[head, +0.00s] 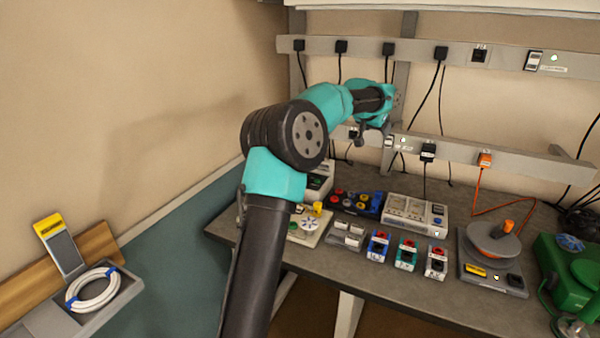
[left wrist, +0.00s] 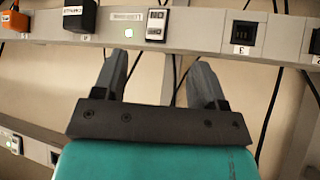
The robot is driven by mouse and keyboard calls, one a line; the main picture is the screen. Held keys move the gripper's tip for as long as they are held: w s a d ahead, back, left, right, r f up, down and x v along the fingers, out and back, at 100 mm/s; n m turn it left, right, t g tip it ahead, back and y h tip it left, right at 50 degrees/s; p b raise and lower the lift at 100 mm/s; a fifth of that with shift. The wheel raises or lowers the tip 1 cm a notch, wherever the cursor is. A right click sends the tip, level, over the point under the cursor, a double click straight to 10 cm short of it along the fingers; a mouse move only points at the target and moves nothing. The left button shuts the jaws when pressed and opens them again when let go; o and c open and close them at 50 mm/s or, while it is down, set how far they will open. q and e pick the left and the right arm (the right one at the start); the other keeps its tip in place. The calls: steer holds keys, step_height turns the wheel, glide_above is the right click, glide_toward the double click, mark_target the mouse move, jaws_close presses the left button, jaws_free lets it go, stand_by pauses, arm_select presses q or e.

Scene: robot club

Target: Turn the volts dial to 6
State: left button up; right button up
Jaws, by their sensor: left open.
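I cannot make out a volts dial or its numbers in either view. My left arm crosses the head view and hides part of the bench's left end. A pale boxy unit (head: 318,183) there is partly covered by the arm. A white unit with small panels (head: 413,214) sits at the middle of the bench, its markings too small to read. My left gripper (left wrist: 160,75) is open and empty in the left wrist view, its two dark fingers apart in front of the wall rail. It is raised above the bench, near the wall. My right gripper is in neither view.
The grey bench (head: 400,274) holds a dark blue box with coloured knobs (head: 356,203), several small coloured modules, a round-topped scale-like device (head: 492,260) and a green machine (head: 565,270). Socket rails (head: 440,55) with hanging cables line the wall. A coil tray (head: 92,290) is lower left.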

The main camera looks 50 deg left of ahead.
arm_select(q)
steer(key=s+a+f+n+g, duration=0.2)
steer(key=s+a+f+n, duration=0.1)
steer(key=s+a, duration=0.5)
steer(key=s+a+f+n+g+y, duration=0.1)
steer(key=s+a+f+n+g, duration=0.1)
steer(key=s+a, duration=0.7)
steer(key=a+f+n, duration=0.1)
steer(key=a, duration=0.3)
steer(key=shift+a+f+g, duration=0.3)
steer(key=shift+a+g, duration=0.1)
steer(key=shift+s, duration=0.1)
steer(key=x, duration=1.7)
steer(key=shift+a+f, duration=0.2)
steer(key=shift+a, duration=0.15)
steer(key=c, duration=0.9)
